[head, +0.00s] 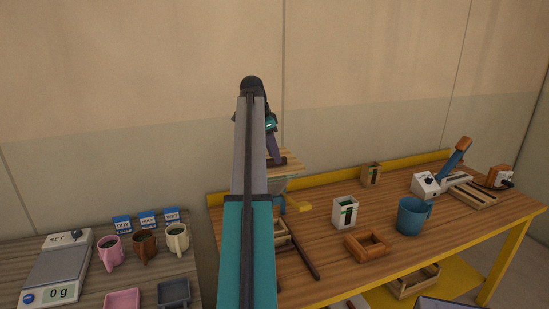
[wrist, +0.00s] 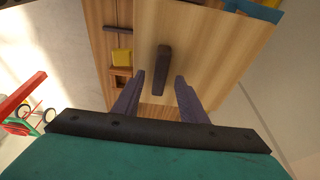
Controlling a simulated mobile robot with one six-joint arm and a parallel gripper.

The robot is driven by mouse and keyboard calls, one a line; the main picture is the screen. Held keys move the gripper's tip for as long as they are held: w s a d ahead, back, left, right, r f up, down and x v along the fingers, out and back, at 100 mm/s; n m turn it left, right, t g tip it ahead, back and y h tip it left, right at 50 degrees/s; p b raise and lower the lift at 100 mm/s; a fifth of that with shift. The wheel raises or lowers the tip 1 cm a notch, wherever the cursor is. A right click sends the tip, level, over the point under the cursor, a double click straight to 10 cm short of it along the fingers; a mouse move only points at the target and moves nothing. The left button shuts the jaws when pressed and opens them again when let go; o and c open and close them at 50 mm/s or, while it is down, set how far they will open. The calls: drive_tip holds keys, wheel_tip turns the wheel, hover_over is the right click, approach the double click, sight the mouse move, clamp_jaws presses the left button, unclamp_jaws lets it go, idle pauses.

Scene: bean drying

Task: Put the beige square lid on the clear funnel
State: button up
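The beige square lid (wrist: 205,50) fills the upper middle of the wrist view, with a dark bar handle (wrist: 163,62) standing on it. My gripper (wrist: 160,78) is open, with one finger on each side of the handle and gaps between. My gripper (head: 275,155) is just above the lid.
On the wooden table (head: 330,262) are a blue mug (head: 411,216), a white box (head: 345,211), a wooden frame (head: 366,246) and a grinder-like device (head: 426,184). A scale (head: 58,268) and several mugs stand on the left table. The wall is close behind.

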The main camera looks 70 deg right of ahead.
drive_tip(key=v, duration=1.2)
idle(0.9)
